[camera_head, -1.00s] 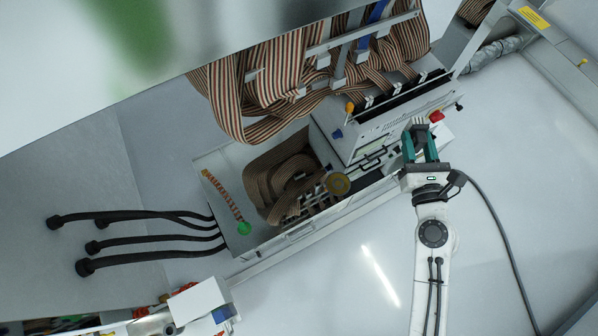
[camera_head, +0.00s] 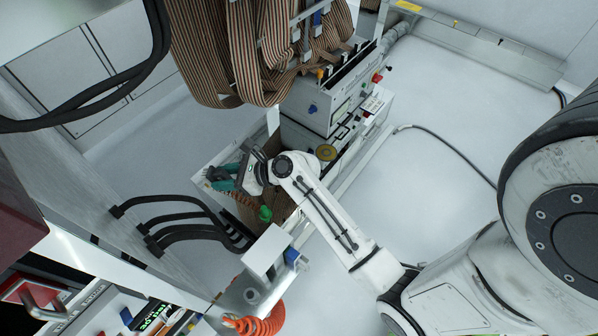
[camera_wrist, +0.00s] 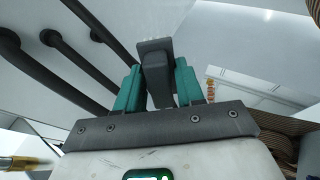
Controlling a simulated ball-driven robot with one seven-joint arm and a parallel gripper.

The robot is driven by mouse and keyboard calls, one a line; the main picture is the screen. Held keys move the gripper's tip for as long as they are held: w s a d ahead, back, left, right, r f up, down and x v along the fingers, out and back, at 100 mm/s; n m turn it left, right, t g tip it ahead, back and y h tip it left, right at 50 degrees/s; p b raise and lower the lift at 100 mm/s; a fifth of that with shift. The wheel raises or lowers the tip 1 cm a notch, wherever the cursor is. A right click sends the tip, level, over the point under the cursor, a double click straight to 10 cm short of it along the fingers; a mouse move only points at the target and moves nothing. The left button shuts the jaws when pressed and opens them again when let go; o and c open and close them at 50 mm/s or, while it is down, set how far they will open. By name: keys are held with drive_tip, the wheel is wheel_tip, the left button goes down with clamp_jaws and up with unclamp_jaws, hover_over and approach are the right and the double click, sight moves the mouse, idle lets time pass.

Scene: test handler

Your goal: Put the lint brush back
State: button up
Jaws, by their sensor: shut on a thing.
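A dark grey block-like thing (camera_wrist: 157,72), which I take to be the lint brush, stands between the two teal fingers of my gripper (camera_wrist: 158,86) in the wrist view. The fingers are shut on it, and its wider flat end points away from me. In the head view my gripper (camera_head: 222,178) is over the left end of the open drawer-like box, close to its left wall. The held brush is small and hard to make out there. Where the brush belongs cannot be told from these frames.
The open box (camera_head: 204,160) holds brown ribbon cable. A green-tipped striped cable (camera_head: 265,213) is just below my arm. Black hoses (camera_head: 190,205) run close to the left. A white machine unit (camera_head: 305,108) stands behind. Open floor (camera_head: 455,110) lies to the right.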

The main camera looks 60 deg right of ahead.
drive_tip(key=s+d+f+n+g+y+b, duration=0.25)
drive_tip(key=s+d+f+n+g, duration=0.25)
drive_tip(key=d+f+n+g, duration=0.6)
drive_tip(key=s+d+f+n+g+h+b, duration=0.25)
drive_tip(key=s+d+n+h+b, duration=0.35)
drive_tip(key=s+d, duration=0.85)
drive_tip(key=shift+m+h, duration=0.35)
drive_tip(key=shift+m, duration=0.05)
drive_tip(key=w+d+f+b, duration=0.2)
drive_tip(key=w+f, duration=0.1)
drive_tip(key=w+d+f+b, duration=0.2)
drive_tip(key=w+f+b, duration=0.1)
drive_tip(key=w, duration=0.1)
drive_tip(key=w+d+f+b, duration=0.1)
drive_tip(key=w+f+b, duration=0.2)
drive_tip(key=f, duration=0.1)
drive_tip(key=shift+w+d+f, duration=0.1)
drive_tip(key=shift+w+d, duration=0.2)
drive_tip(key=shift+d, duration=0.1)
drive_tip(key=shift+w+d+f+b, duration=0.1)
drive_tip(key=shift+w+f+b, duration=0.1)
drive_tip(key=shift+f+b, duration=1.45)
drive_tip(key=o, duration=1)
drive_tip(key=shift+f, duration=0.15)
